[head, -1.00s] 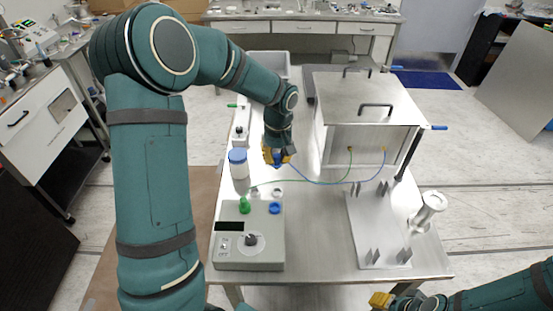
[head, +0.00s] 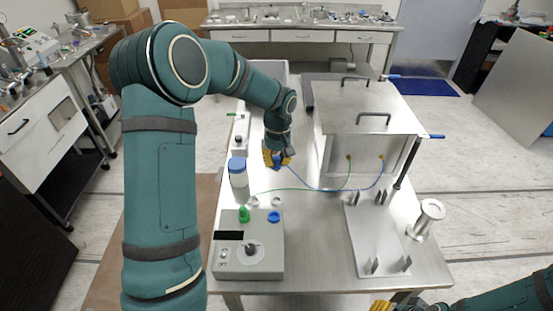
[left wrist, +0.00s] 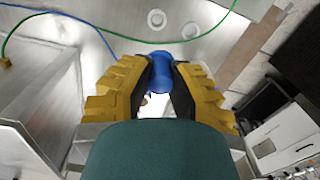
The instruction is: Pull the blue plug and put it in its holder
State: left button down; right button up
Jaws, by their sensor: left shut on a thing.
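My left gripper (head: 277,163) is shut on the blue plug (left wrist: 160,73), seen between its yellow fingers in the left wrist view. It holds the plug above the table, clear of the grey control box (head: 268,262). A blue cable runs from the plug to the steel box (head: 367,112). Which one is the plug's holder I cannot tell. My right gripper (head: 381,306) is cut off at the bottom edge.
The control box carries a green plug (head: 244,214) and a blue round part (head: 274,216). A blue-capped bottle (head: 238,174) stands left of my left gripper. A metal plate with upright brackets (head: 376,238) and a metal spool-like part (head: 427,217) are at the right.

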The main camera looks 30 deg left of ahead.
aim_at(277, 166)
pick_arm(q)
jog(key=shift+f+b, duration=2.05)
jog(key=shift+f, duration=0.75)
jog(key=shift+f+b, duration=2.6)
jog(key=shift+f, duration=1.1)
jog(key=shift+f, duration=0.4)
jog(key=shift+f+b, duration=0.3)
jog(key=shift+b, duration=0.2)
jog(key=shift+f, duration=0.3)
jog(key=shift+f+b, duration=0.25)
jog(key=shift+b, duration=0.1)
